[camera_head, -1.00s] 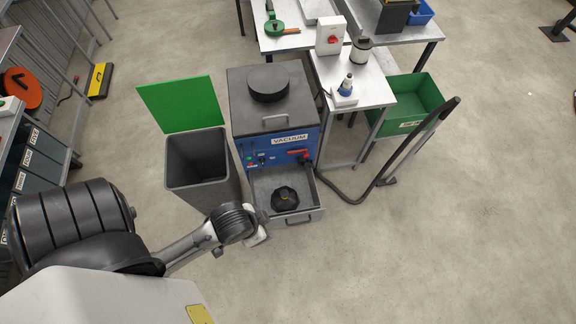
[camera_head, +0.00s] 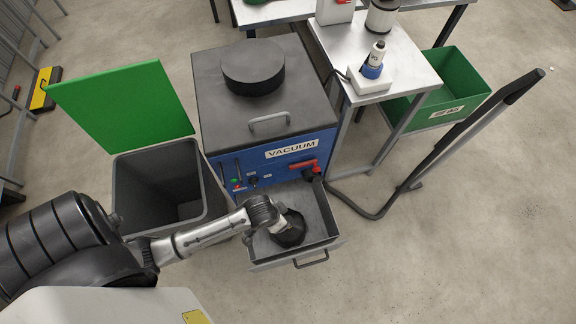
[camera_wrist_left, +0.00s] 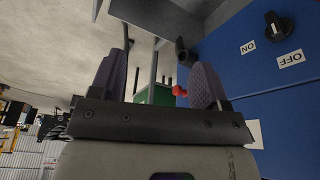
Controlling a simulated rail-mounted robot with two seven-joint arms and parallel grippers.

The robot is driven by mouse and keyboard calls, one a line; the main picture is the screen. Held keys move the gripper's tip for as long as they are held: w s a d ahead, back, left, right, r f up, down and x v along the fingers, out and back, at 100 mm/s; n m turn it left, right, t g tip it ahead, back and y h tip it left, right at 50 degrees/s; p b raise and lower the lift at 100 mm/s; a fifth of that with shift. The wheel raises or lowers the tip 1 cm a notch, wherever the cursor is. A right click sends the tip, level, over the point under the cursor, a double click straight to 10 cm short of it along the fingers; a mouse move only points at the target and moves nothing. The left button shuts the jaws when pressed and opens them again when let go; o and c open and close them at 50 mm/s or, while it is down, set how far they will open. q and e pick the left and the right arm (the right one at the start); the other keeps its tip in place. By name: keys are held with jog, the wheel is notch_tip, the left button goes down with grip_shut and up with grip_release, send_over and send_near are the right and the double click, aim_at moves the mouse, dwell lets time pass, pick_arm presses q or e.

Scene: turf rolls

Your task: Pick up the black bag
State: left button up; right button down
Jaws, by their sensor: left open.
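The black bag (camera_head: 291,232) sits in the pulled-out grey drawer (camera_head: 325,242) at the bottom of the blue vacuum unit (camera_head: 285,152). My left gripper (camera_head: 281,223) is over the drawer, right at the left side of the bag, and covers part of it in the head view. Whether it touches the bag cannot be told. In the left wrist view the two fingers of my left gripper (camera_wrist_left: 160,80) stand apart with nothing seen between them. The bag cannot be made out in that view. My right gripper is not in view.
A grey bin (camera_head: 165,185) with a raised green lid (camera_head: 125,103) stands left of the vacuum unit. A red handle (camera_head: 303,166) juts out above the drawer. The floor at the lower right is clear.

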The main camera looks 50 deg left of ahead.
pick_arm(q)
jog(key=shift+n, duration=0.3)
jog(key=s+a+b+x, duration=0.1)
jog(key=b+x, duration=0.5)
jog(key=x, duration=0.3)
jog(key=s+a+b+x, duration=0.1)
jog(key=b+x, duration=0.5)
jog(key=x, duration=0.4)
jog(key=s+a+f+b+x, duration=0.1)
jog(key=a+b+x, duration=0.1)
jog(key=b+x, duration=0.4)
jog(key=shift+b+x, duration=0.3)
jog(key=shift+x, duration=2)
jog(key=shift+f+b, duration=0.3)
jog(key=shift+f, duration=0.25)
jog(key=b+x, duration=0.4)
jog(key=x, duration=0.1)
jog(key=shift+f+b, duration=0.2)
jog(key=shift+b, duration=0.2)
jog(key=shift+r, duration=0.1)
jog(key=shift+c, duration=0.8)
grip_shut()
